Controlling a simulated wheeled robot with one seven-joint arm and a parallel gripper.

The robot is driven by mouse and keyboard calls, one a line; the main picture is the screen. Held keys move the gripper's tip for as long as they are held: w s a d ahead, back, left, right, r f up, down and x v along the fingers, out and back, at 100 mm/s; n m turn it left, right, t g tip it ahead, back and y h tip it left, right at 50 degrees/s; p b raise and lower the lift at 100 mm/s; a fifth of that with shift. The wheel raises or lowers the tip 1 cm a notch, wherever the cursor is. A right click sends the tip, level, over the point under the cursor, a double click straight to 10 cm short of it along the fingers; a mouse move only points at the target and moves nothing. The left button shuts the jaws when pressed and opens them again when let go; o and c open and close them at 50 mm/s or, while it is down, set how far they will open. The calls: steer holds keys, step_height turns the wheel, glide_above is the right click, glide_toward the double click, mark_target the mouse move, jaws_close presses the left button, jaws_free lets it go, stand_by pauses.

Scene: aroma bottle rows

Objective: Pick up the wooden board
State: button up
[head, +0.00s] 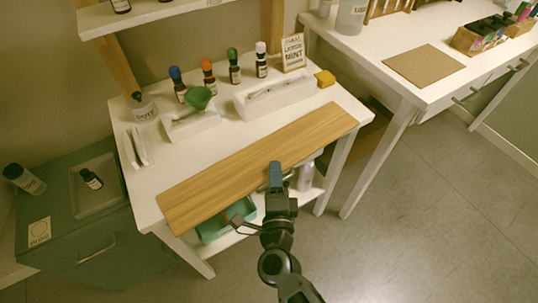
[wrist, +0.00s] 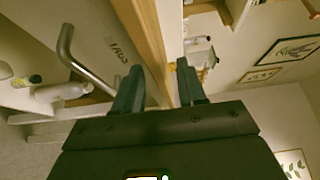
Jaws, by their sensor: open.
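The wooden board (head: 250,165) is a long, flat, light-brown plank. It lies along the front edge of the white table (head: 145,180), slanting up to the right in the head view. My gripper (head: 276,168) is at the middle of the board's front long edge, its tip overlapping that edge in the picture. In the wrist view the open jaws (wrist: 160,88) have the board's wooden edge (wrist: 148,32) running between the two fingers. I cannot tell whether either finger touches it. Nothing is held.
Behind the board stand several dropper bottles (head: 234,66), a green funnel (head: 198,97), white holders (head: 275,95) and a small sign (head: 293,52). A green tray (head: 225,222) sits on the shelf below. Grey drawers (head: 70,230) stand left, another table right. Floor at right is clear.

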jaws_close()
stand_by(0.3)
steer(key=shift+r, duration=0.15)
stand_by(0.3)
